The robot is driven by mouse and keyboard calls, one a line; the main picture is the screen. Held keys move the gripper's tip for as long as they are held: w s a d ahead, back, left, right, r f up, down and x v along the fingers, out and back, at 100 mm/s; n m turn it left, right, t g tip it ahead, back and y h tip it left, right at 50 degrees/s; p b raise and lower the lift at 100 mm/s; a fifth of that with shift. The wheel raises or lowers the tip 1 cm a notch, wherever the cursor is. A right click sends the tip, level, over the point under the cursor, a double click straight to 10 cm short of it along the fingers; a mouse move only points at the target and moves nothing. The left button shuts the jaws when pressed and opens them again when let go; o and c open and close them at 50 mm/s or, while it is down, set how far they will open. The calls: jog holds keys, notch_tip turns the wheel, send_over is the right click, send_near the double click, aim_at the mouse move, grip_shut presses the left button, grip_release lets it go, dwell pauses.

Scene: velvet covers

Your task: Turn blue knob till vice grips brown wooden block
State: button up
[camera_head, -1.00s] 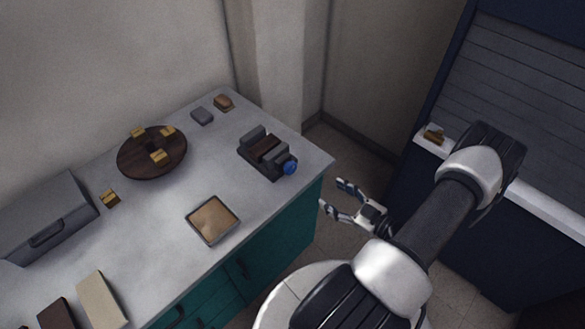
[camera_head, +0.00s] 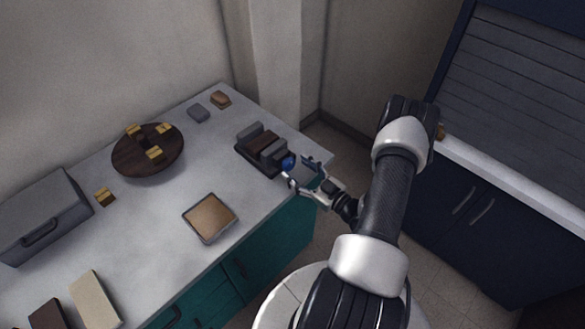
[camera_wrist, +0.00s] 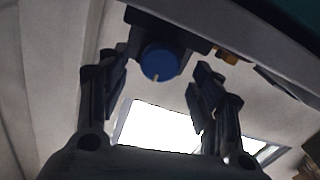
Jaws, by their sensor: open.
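The vice (camera_head: 262,148) sits near the right end of the grey counter, with grey jaws on a dark base. The brown wooden block (camera_head: 258,143) lies between its jaws; I cannot tell from here whether both jaws touch it. The blue knob (camera_head: 288,163) is on the vice's right end and also shows in the wrist view (camera_wrist: 161,64), with a pale mark on its lower edge. My gripper (camera_head: 301,171) is open, its fingers spread beside the knob. In the wrist view the knob sits between and beyond the two fingers, and I see no contact.
A dark round board (camera_head: 130,160) with several yellowish blocks stands to the left. A square tray (camera_head: 210,218) lies at the counter's front. A grey box (camera_head: 40,215) is at far left. A blue cabinet (camera_head: 470,200) stands at right. Counter between tray and vice is clear.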

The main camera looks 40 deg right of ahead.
aim_at(288, 163)
jog(key=shift+w+a, duration=0.1)
jog(key=shift+w, duration=1.35)
jog(key=c, duration=1.1)
jog(key=shift+o, duration=0.2)
